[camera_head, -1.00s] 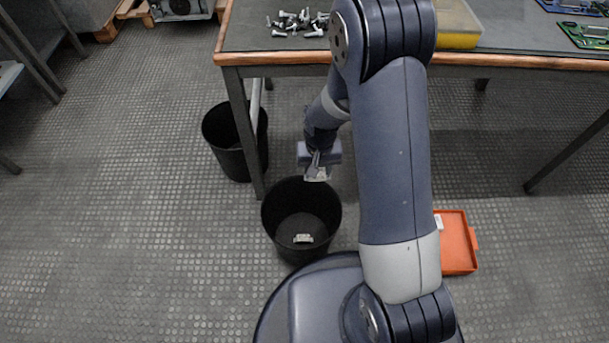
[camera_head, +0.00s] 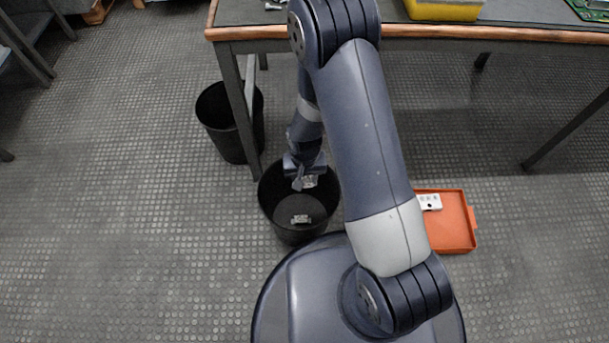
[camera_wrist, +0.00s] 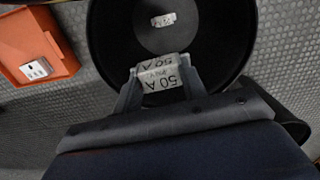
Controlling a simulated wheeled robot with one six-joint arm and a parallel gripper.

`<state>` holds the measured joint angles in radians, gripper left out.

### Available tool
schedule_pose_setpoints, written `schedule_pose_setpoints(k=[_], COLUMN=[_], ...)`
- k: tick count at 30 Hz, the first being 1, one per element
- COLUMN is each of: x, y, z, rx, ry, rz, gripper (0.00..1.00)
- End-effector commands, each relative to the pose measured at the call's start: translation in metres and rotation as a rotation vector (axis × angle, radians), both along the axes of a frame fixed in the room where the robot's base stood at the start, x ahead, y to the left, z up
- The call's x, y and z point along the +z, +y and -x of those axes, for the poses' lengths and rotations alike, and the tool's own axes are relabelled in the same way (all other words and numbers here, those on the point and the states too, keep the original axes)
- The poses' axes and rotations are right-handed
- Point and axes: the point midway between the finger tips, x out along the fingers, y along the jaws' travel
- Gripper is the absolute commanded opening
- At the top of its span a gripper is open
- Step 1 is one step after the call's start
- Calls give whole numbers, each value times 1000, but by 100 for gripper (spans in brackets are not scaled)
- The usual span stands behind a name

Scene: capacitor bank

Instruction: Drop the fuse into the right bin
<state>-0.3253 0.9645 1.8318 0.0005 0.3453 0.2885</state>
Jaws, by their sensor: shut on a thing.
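My gripper (camera_head: 304,183) is over the nearer, right-hand black bin (camera_head: 272,215), at its back rim. The held fuse is small and partly hidden in the head view (camera_head: 309,182). A second black bin (camera_head: 222,128) stands farther back to the left by the table leg. A small pale piece (camera_head: 300,219) lies on the floor of the right bin.
An orange tray (camera_head: 455,220) with a white piece (camera_head: 430,202) in it is on the floor to the right of my arm. A workbench (camera_head: 520,32) with a yellow container (camera_head: 443,11) stands behind. Open patterned floor lies to the left.

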Motion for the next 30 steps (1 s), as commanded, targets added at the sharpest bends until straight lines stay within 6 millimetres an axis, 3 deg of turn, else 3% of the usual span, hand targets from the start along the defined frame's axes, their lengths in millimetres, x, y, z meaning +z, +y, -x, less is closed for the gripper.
schedule_pose_setpoints(k=[6,7,16,24,30], x=[0,0,0,3,34], y=[0,0,0,0,0], z=[0,0,0,0,-1], rx=[0,0,0,0,0], ry=[0,0,0,0,-3], rz=[0,0,0,0,-1], gripper=[15,41,65,65,65])
